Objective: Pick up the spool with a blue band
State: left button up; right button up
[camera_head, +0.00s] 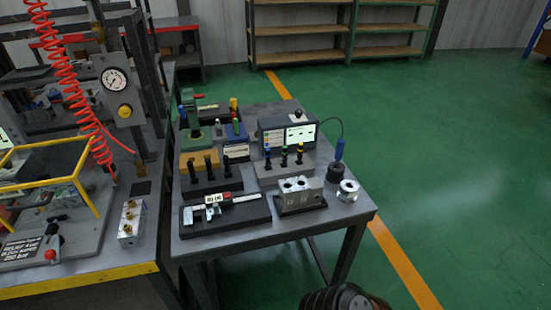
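A small dark spool with a blue band near its top (267,153) stands upright at the left of a row of three on a grey rack (272,179) on the grey table. The spools beside it (284,156) (300,153) have yellowish or greenish bands; their exact colours are too small to tell. No gripper fingers show. A dark ribbed part, apparently of my own body, shows at the bottom edge, well apart from the spools.
A caliper (226,199) lies on a dark pad at the left. A screen box (288,131) stands behind. Floor to the right is clear.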

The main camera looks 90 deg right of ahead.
aim_at(267, 167)
jog(key=z, duration=0.8)
jog(key=i, duration=0.75)
jog(key=z, duration=0.9)
